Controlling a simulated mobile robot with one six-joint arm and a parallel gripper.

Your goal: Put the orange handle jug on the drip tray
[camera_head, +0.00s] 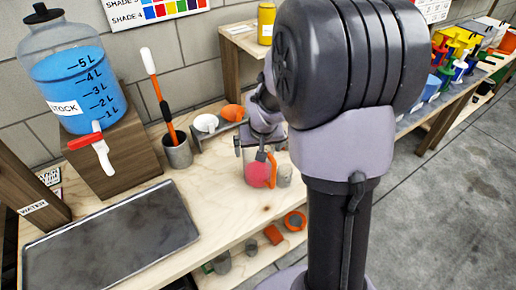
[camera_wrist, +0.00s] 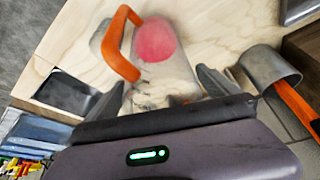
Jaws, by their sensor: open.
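The orange handle jug (camera_head: 256,172) is clear, holds pinkish-red liquid and stands upright on the wooden bench. In the wrist view its red liquid (camera_wrist: 157,40) and orange handle (camera_wrist: 121,45) show ahead of my gripper. My gripper (camera_wrist: 162,90) is open, with a finger to each side of the jug's clear body; I cannot tell whether either touches it. In the head view my gripper (camera_head: 260,148) is at the jug's upper part, partly hidden by my arm. The drip tray (camera_head: 110,243), dark grey and flat, lies empty at the bench's front left.
A blue stock dispenser (camera_head: 72,80) with a red-white tap stands on a wooden block behind the tray. A grey cup (camera_head: 178,152) holds an orange-handled tool. Funnels (camera_head: 217,120) sit behind the jug. A small pale cup (camera_head: 284,175) stands close right of the jug.

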